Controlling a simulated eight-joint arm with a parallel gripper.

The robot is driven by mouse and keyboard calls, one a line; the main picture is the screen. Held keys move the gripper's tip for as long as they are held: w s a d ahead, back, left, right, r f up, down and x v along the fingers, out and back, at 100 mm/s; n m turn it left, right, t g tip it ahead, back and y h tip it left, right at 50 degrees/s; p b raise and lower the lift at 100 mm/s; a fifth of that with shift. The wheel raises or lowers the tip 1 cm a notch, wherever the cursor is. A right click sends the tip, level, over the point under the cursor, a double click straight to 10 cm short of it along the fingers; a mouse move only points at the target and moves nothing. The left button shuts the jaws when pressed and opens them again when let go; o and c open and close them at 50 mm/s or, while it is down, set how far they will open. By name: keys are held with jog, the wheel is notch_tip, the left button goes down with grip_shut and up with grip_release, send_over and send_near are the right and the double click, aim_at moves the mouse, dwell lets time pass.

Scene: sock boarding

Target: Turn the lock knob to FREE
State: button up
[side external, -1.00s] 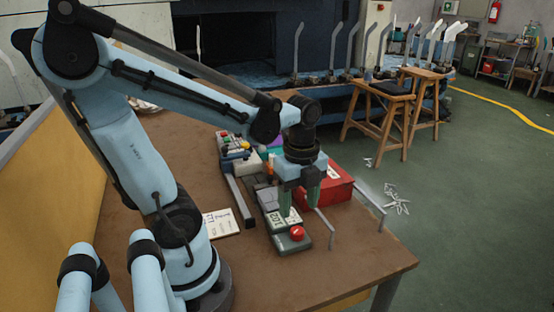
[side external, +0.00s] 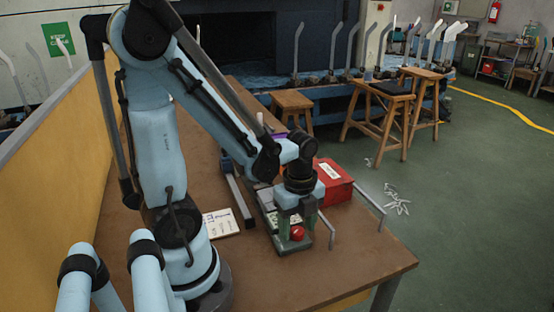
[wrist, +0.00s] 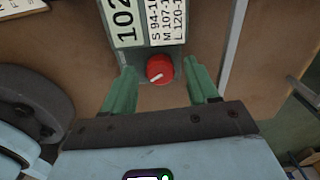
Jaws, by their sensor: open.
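The lock knob is a round red knob (wrist: 160,69) with a pale pointer line, on a grey-green box. In the side view the red knob (side external: 297,233) is at the near end of the row of boxes. The wrist view shows my gripper (wrist: 161,80) open, one green finger on each side of the knob, with gaps visible. In the side view my gripper (side external: 292,237) is low over the knob's box, pointing down. No FREE marking is readable, so I cannot tell the knob's setting.
White label plates (wrist: 154,22) with "102" and size ranges lie beside the knob. A red box (side external: 334,184) stands behind my gripper, and a grey bent rail (side external: 327,228) stands to its right. A white card (side external: 222,223) lies left on the brown table (side external: 345,262).

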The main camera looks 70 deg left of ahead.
aim_at(297, 229)
jog(key=shift+c, duration=0.4)
jog(key=c, duration=1)
jog(key=shift+o, duration=0.2)
jog(key=shift+n, duration=1.5)
jog(key=o, duration=1)
jog(key=shift+o, duration=0.2)
jog(key=shift+r, duration=0.1)
notch_tip(297, 229, up, 12)
